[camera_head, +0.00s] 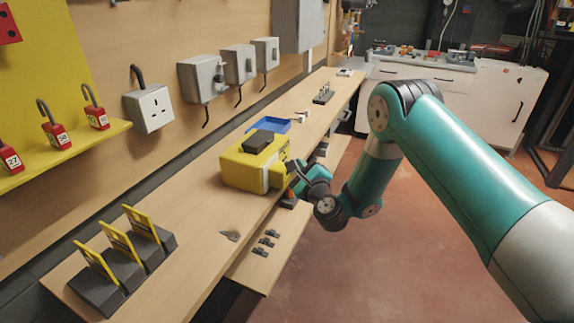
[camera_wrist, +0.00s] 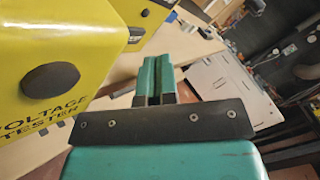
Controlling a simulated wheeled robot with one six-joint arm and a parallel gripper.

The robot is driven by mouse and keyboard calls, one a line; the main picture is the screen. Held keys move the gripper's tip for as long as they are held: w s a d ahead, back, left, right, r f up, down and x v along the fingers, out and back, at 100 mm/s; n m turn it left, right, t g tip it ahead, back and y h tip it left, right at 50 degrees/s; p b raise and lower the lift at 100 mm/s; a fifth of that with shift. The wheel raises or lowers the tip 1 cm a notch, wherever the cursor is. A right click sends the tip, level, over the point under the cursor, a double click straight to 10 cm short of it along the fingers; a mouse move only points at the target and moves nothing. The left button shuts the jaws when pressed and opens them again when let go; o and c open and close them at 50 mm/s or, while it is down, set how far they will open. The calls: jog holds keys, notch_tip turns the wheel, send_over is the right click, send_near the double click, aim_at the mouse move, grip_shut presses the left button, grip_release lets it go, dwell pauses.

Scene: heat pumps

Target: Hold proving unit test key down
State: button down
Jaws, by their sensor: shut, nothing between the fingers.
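A yellow box (camera_head: 250,165) sits on the wooden bench, with a black block (camera_head: 257,142) on its top. In the wrist view a yellow box (camera_wrist: 105,40) fills the left side, lettered "VOLTAGE TESTER", with a round black button or knob (camera_wrist: 49,78) on its face. No part lettered as a proving unit or test key can be made out. My gripper (camera_wrist: 154,80) is shut and empty, its teal fingers together, to the right of the round black part and apart from it. In the head view my gripper (camera_head: 291,170) is at the box's right end, its tips partly hidden.
A blue tray (camera_head: 270,124) lies behind the box. Black stands with yellow plates (camera_head: 125,245) are at the bench's near end. Small black parts (camera_head: 266,242) lie on a lower shelf. Wall boxes (camera_head: 203,78) line the left. Open floor (camera_head: 400,240) is to the right.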

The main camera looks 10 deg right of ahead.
jog(key=s+d+b, duration=0.1)
jog(key=b, duration=0.4)
jog(key=s+d+b, duration=0.1)
jog(key=d+b, duration=0.1)
jog(key=b, duration=0.3)
jog(key=shift+s+d+b, duration=0.3)
jog(key=shift+s, duration=0.1)
